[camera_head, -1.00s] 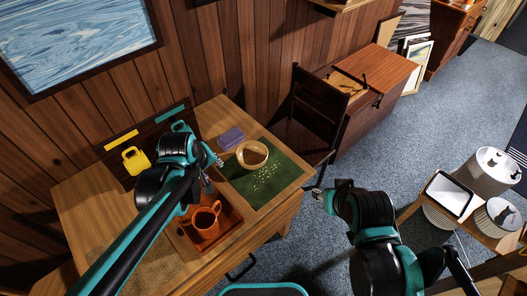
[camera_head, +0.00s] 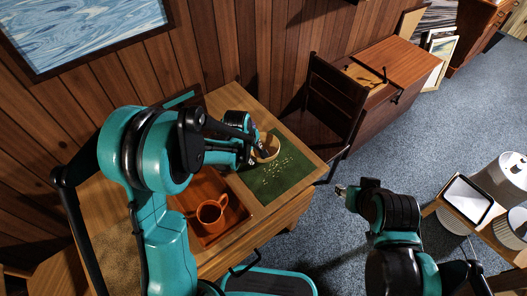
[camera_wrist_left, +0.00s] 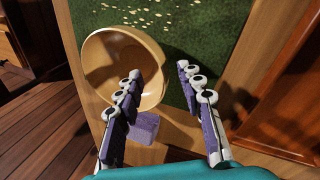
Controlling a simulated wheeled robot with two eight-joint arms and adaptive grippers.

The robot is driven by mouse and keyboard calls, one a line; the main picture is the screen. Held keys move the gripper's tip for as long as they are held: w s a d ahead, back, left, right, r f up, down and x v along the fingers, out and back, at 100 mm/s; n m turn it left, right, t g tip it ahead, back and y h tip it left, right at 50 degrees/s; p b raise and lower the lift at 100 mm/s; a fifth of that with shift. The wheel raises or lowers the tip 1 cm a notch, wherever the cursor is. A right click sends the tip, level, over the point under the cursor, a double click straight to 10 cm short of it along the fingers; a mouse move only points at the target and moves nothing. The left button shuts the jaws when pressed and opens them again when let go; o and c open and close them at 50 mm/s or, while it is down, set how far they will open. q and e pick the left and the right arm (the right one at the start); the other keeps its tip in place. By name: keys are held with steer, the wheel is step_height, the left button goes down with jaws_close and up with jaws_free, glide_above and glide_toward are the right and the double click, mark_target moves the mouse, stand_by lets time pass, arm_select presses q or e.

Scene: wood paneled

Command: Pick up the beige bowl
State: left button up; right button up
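The beige bowl (camera_head: 273,148) stands upright at the back edge of the green mat (camera_head: 283,180) on the desk, partly hidden by my left gripper (camera_head: 260,153). In the left wrist view the bowl (camera_wrist_left: 100,50) is at the upper left, its inside showing. There my left gripper (camera_wrist_left: 158,70) is open, with one finger in front of the bowl's inside and the other over the green mat. The bowl's near-right rim lies between the fingertips; I cannot tell whether they touch it. My right gripper (camera_head: 341,190) hangs over the floor, away from the desk; its fingers are too small to read.
A purple block (camera_wrist_left: 145,127) is close to the bowl, below the fingers. An orange mug (camera_head: 211,212) stands in a reddish tray (camera_head: 235,222) nearer me. Pale crumbs lie on the mat. A dark chair (camera_head: 333,95) stands beyond the desk's right end.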

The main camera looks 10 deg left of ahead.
mark_target(255, 157)
arm_select(q)
steer(key=x, duration=0.3)
steer(key=shift+a+b, duration=0.1)
steer(key=shift+b, duration=0.3)
steer(key=shift+r, duration=0.1)
steer(key=shift+c, duration=0.6)
jaws_close()
